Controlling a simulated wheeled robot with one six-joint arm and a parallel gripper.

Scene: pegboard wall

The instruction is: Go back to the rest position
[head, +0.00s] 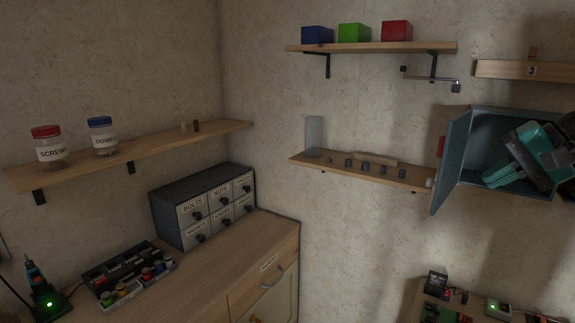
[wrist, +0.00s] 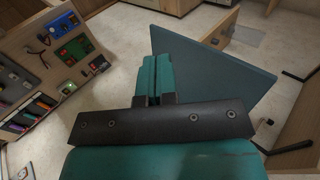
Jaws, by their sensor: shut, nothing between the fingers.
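My gripper (wrist: 156,62) points away from the camera in the wrist view. Its two teal fingers are pressed together with nothing between them. In the head view my teal and black gripper (head: 498,174) is at the right, in front of the blue-grey wall cabinet (head: 485,117) and covering much of its opening. The cabinet door (head: 452,160) stands open to the left of my gripper. The door also shows in the wrist view (wrist: 225,60), behind and to the right of the fingers. I cannot tell how far apart the fingers and door are.
A shelf (head: 350,168) with small dark pieces and a clear cylinder ends near the door. A higher shelf (head: 370,47) holds blue, green and red boxes. A bench with electronics (head: 465,300) lies below the cabinet. A drawer unit (head: 205,207) stands on the left counter.

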